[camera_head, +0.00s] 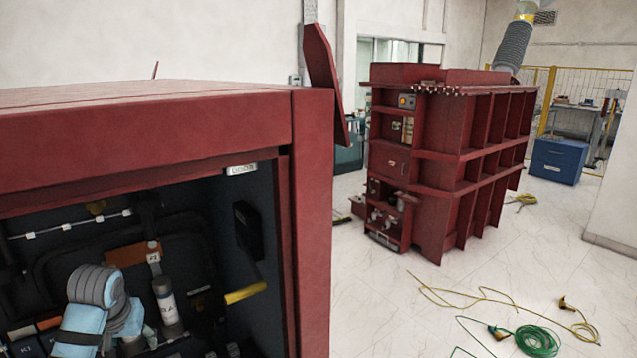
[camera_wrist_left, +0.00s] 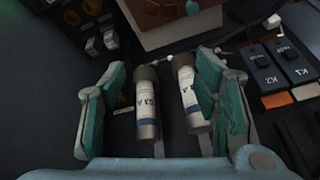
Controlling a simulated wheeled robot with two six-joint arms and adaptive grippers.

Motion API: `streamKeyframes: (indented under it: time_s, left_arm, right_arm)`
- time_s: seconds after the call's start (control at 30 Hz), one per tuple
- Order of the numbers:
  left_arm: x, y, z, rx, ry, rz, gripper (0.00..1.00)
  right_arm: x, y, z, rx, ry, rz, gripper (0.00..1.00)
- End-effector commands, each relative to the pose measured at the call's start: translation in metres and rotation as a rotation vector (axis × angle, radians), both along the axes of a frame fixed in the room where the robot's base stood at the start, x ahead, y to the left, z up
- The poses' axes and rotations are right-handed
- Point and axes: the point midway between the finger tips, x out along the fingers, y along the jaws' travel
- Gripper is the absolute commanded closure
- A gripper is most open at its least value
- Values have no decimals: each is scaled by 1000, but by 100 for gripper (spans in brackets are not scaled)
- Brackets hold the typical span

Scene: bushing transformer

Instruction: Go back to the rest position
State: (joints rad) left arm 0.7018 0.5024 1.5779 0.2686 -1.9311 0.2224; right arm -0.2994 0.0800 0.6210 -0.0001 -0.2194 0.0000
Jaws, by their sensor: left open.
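My left arm reaches into the open red cabinet (camera_head: 312,200), where its light blue and grey wrist (camera_head: 95,300) shows at the lower left of the head view. In the left wrist view my left gripper (camera_wrist_left: 160,72) has its teal fingers spread wide apart. Two grey cylinders with white labels, a left one (camera_wrist_left: 146,100) and a right one (camera_wrist_left: 188,98), appear between the fingers. The right one lies close to the right finger; I cannot tell whether they touch. A labelled cylinder (camera_head: 166,302) also shows beside the wrist in the head view. My right gripper is out of view.
The cabinet's frame and dark inner wall border the arm on the right. A yellow part (camera_head: 246,292) juts out inside. Dark modules (camera_wrist_left: 272,75) sit at right in the wrist view. Outside stand a red transformer (camera_head: 440,150) and a blue box (camera_head: 558,160); a green cable (camera_head: 535,340) lies on the floor.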

Motion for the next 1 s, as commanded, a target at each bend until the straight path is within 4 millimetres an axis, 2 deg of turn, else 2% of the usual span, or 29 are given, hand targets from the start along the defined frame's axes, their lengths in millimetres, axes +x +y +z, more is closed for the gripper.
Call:
streamKeyframes:
  time_s: [0.17,0.27,0.4,0.6,0.8,1.0]
  left_arm:
    - [-21,-26,-47,28,28,-81,44]
    - [-42,-46,-79,42,42,-145,44]
    - [-81,-76,-121,49,57,-231,44]
    - [-151,-117,-163,35,70,-332,44]
    - [-226,-150,-179,9,74,-394,44]
    - [-294,-171,-171,-13,76,-418,44]
  right_arm:
    - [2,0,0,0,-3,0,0]
    - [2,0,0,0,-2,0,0]
    - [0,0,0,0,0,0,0]
    - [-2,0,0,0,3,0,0]
    - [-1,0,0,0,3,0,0]
    - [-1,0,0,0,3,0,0]
